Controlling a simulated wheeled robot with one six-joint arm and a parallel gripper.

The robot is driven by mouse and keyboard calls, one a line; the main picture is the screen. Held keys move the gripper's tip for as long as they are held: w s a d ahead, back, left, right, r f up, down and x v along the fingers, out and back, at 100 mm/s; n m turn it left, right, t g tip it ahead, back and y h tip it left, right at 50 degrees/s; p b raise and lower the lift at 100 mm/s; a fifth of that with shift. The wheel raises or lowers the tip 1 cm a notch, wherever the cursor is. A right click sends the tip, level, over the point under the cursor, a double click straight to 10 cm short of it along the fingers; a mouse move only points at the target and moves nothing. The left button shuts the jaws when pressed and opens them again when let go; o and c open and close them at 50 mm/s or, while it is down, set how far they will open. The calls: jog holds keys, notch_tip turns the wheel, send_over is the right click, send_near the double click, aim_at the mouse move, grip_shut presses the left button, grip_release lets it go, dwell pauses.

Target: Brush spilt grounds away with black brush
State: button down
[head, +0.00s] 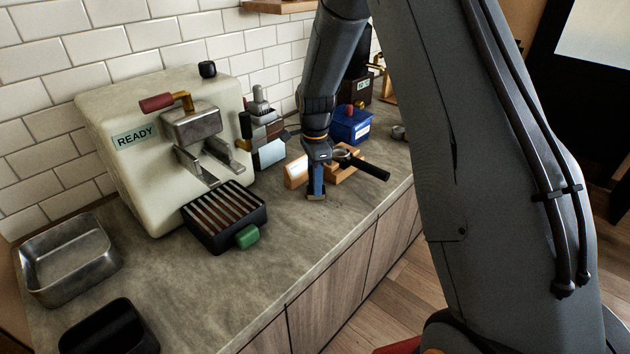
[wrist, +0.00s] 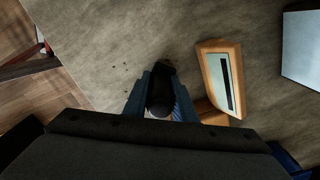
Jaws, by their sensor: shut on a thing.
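My gripper (head: 316,190) points down over the worktop to the right of the espresso machine. In the wrist view, its blue fingers (wrist: 161,98) are shut on the black brush (wrist: 159,88), whose dark rounded body shows between them. The brush's lower end is close to the worktop; I cannot tell whether it touches. A few small dark specks, the spilt grounds (wrist: 125,72), lie on the worktop to the left of the brush in the wrist view. They are too small to make out clearly in the head view.
A wooden block with a pale face (wrist: 219,76) stands close to the gripper. A portafilter with a black handle (head: 372,170) rests beyond it, near a blue box (head: 351,126). The espresso machine (head: 150,150) and drip tray (head: 224,222) stand left.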

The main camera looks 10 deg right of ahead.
jog(key=shift+s+a+f+p, duration=0.1)
jog(key=shift+s+p, duration=0.15)
jog(key=shift+s, duration=0.35)
jog(key=shift+s+a+r+p, duration=0.15)
jog(key=shift+s+p, duration=0.1)
jog(key=shift+s, duration=0.35)
jog(key=shift+s+a+f+p, duration=0.15)
jog(key=shift+s+p, duration=0.1)
jog(key=shift+s, duration=0.35)
jog(key=shift+s, duration=0.1)
jog(key=shift+s+a+p, duration=0.2)
jog(key=shift+s+p, duration=0.35)
jog(key=shift+s, duration=0.5)
jog(key=shift+s+a+p, duration=0.2)
jog(key=shift+s+p, duration=0.3)
jog(key=shift+s, duration=0.5)
jog(key=shift+r, duration=0.2)
jog(key=shift+r+p, duration=0.55)
jog(key=shift+r, duration=0.25)
jog(key=shift+w+d, duration=0.1)
jog(key=shift+w, duration=0.05)
